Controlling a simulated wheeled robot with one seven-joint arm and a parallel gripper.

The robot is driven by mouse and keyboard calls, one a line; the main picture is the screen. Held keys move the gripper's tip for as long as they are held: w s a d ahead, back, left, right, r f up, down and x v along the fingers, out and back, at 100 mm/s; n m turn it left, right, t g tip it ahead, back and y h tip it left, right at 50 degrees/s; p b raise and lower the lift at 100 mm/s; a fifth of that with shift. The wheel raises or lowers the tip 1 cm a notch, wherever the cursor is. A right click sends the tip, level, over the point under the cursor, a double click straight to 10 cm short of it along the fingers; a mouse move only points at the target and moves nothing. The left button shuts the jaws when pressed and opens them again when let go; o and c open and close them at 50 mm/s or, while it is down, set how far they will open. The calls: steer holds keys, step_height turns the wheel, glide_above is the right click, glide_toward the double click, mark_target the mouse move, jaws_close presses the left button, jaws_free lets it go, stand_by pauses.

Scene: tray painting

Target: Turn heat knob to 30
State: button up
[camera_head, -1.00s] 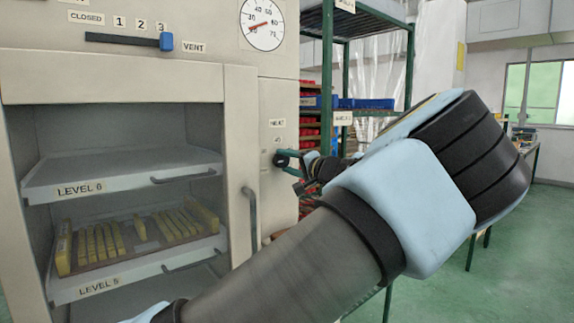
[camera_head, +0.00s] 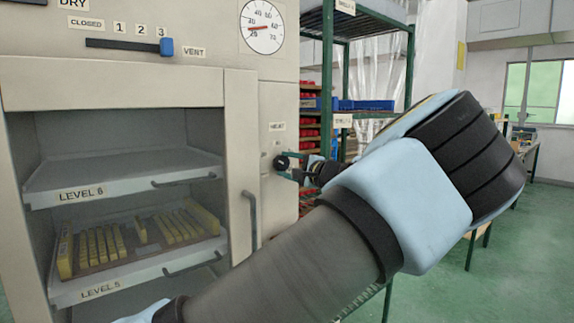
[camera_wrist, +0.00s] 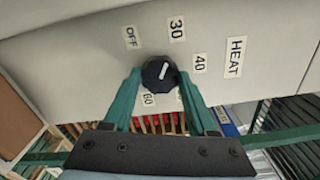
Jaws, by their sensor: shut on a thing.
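The heat knob (camera_wrist: 158,73) is black with a white pointer line, on the beige cabinet front. In the wrist view its pointer aims up and slightly right, about at the 30 label (camera_wrist: 176,29). The OFF label (camera_wrist: 131,37), 40 label (camera_wrist: 199,63) and 60 label (camera_wrist: 149,100) sit around it, beside the HEAT label (camera_wrist: 235,57). My gripper (camera_wrist: 160,76) has its green fingers on either side of the knob, shut on it. In the head view the knob (camera_head: 281,162) shows at the tips of my gripper (camera_head: 289,165); fine detail is too small there.
The cabinet's open bay holds a level 6 tray (camera_head: 120,180) and a level 5 tray (camera_head: 190,252) with yellow pieces. A vertical handle (camera_head: 250,215) stands left of the knob. A green shelf rack (camera_head: 327,80) is close on the right.

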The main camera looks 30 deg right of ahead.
stand_by(0.4)
steer(key=o, duration=1.4)
steer(key=shift+c, duration=0.2)
steer(key=s+d+b, duration=0.2)
steer(key=s, duration=0.8)
steer(key=shift+s, duration=0.3)
